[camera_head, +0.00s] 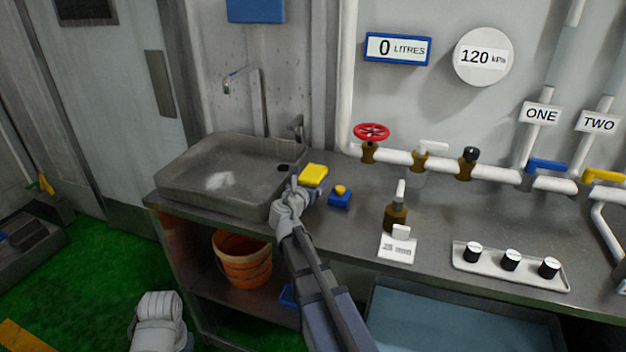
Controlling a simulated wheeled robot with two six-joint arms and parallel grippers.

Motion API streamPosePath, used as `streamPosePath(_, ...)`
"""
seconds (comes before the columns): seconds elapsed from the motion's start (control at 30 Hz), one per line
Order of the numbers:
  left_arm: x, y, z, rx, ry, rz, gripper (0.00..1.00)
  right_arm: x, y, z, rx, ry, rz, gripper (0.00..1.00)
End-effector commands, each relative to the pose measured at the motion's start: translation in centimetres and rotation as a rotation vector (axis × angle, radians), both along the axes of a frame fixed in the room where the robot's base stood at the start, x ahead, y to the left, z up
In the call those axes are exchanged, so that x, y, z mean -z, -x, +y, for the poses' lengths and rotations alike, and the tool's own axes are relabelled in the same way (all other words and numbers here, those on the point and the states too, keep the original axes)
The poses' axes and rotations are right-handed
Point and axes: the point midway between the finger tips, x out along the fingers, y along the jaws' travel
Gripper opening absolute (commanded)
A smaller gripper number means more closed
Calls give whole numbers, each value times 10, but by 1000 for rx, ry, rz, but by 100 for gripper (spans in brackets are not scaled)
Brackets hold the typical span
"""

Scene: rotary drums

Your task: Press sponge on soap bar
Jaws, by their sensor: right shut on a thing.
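The yellow sponge (313,174) is a flat block at the right edge of the sink. My right gripper (297,189) is shut on its near left side; the fingertips are partly hidden by my own wrist. A small blue dish (340,201) stands on the counter just right of the sponge, with a small rounded yellow piece, seemingly the soap bar (340,189), on top. The sponge and the soap bar are apart. My left gripper is not clearly in view.
A metal sink (215,192) with a tap lies to the left. A brown bottle (396,216), a white card (398,247) and a tray of black knobs (511,285) stand on the counter to the right. Pipes with valves run along the wall. An orange bucket (242,262) sits below.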

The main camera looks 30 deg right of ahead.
Motion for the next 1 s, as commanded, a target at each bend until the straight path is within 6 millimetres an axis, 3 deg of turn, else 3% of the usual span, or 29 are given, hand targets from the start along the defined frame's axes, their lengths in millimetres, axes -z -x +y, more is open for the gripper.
streamPosePath(1.0,6,0,0,0,0,0,50,6,0,0,0,0,0,28)
